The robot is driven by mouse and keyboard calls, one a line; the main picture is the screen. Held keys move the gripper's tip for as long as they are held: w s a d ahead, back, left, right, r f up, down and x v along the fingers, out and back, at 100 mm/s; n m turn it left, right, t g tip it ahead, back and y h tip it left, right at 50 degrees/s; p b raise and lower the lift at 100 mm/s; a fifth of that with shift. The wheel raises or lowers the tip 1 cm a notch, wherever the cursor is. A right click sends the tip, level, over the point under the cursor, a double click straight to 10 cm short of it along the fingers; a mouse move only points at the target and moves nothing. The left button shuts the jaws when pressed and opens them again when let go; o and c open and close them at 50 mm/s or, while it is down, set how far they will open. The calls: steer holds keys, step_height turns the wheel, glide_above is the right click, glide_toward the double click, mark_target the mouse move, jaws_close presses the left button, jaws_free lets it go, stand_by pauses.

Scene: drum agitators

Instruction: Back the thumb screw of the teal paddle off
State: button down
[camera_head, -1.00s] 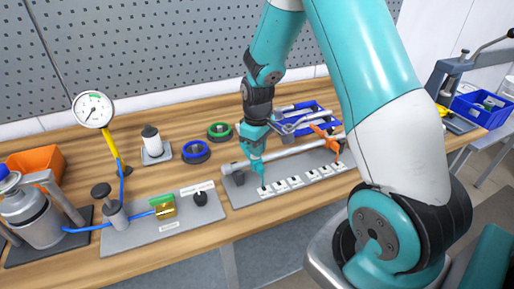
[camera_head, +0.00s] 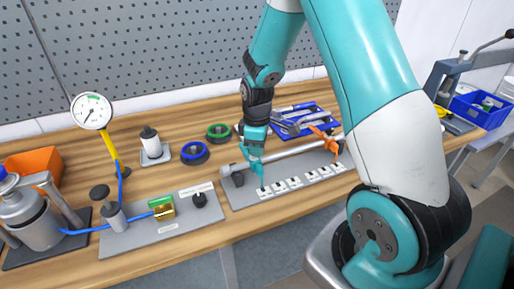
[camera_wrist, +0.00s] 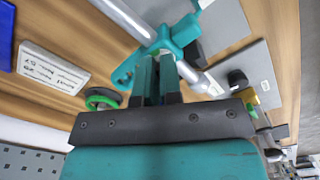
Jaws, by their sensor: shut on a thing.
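The teal paddle (camera_head: 257,174) sits on the pale metal shaft (camera_head: 291,152), near its left end, in the head view. In the wrist view the teal paddle (camera_wrist: 184,34) shows around the shaft (camera_wrist: 128,17), just beyond my fingertips. My gripper (camera_wrist: 160,62) is shut at the paddle's hub, on the thumb screw. The screw itself is hidden between the fingers. In the head view my gripper (camera_head: 251,153) points down at the shaft from above. An orange paddle (camera_head: 334,147) is on the shaft farther right.
The shaft lies over a grey plate (camera_head: 240,199) with several white labels along its front. Behind it is a blue tray (camera_head: 318,112) of tools. Blue (camera_head: 194,153) and green (camera_head: 218,131) rings lie left of my arm. A gauge (camera_head: 92,111) stands farther left.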

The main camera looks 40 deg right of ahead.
steer(key=shift+s+f, duration=0.15)
steer(key=shift+f, duration=0.05)
steer(key=c, duration=1.3)
jaws_free()
steer(key=shift+r, duration=0.1)
step_height(320, 180, up, 17)
steer(key=shift+r+b, duration=0.2)
steer(key=shift+b, duration=0.85)
